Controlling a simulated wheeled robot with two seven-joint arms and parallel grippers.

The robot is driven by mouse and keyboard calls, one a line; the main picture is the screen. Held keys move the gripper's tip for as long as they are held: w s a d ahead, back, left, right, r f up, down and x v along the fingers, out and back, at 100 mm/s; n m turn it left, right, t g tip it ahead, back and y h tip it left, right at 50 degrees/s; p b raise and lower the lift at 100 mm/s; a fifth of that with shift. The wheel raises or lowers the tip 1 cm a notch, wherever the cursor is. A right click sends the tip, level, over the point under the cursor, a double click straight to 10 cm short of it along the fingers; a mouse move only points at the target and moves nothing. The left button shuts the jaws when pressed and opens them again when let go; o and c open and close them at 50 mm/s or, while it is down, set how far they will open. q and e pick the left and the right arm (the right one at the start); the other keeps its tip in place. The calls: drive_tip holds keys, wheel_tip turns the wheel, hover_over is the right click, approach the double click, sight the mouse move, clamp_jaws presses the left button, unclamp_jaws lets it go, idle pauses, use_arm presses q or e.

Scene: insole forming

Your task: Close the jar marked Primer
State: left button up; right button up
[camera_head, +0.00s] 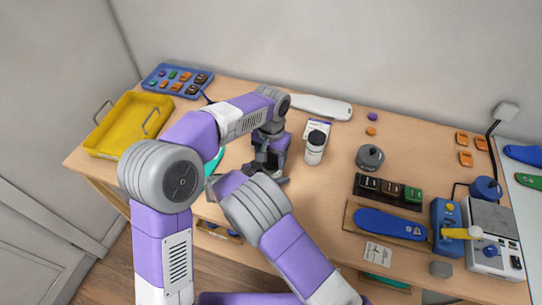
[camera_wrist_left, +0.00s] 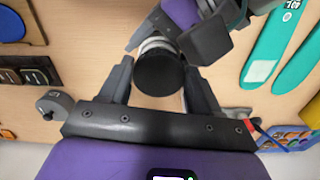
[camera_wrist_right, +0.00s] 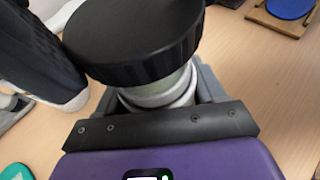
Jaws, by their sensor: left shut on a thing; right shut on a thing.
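My right gripper (camera_wrist_right: 160,95) is shut on a pale jar (camera_wrist_right: 160,92), held off the table's front left part. A black ribbed lid (camera_wrist_right: 130,35) is over the jar's mouth; I cannot tell whether it is fully seated. In the left wrist view the lid (camera_wrist_left: 158,73) faces the camera, between the fingers of my left gripper (camera_wrist_left: 158,78), which is shut on it. In the head view both grippers meet, left (camera_head: 268,150) above right (camera_head: 264,172), and hide the jar. Another white jar (camera_head: 314,155) with a black lid stands to the right. No Primer marking is readable.
A yellow tray (camera_head: 103,137) and a blue tray (camera_head: 150,85) with small parts lie left. A grey weight (camera_head: 370,158), small blocks, a blue insole (camera_head: 390,224) and a machine (camera_head: 490,238) stand right.

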sight(270, 161)
use_arm(q)
drive_tip(key=shift+f, duration=0.1)
drive_tip(key=shift+f, duration=0.75)
drive_tip(key=shift+f, duration=0.45)
drive_tip(key=shift+a+f, duration=0.2)
drive_tip(key=shift+f, duration=0.4)
drive_tip(key=shift+s+r, duration=0.15)
drive_tip(key=shift+r, duration=0.45)
idle(0.8)
drive_tip(key=shift+a+f, duration=0.1)
drive_tip(key=shift+f, duration=0.5)
idle(0.9)
drive_tip(key=shift+r, duration=0.55)
idle(1.0)
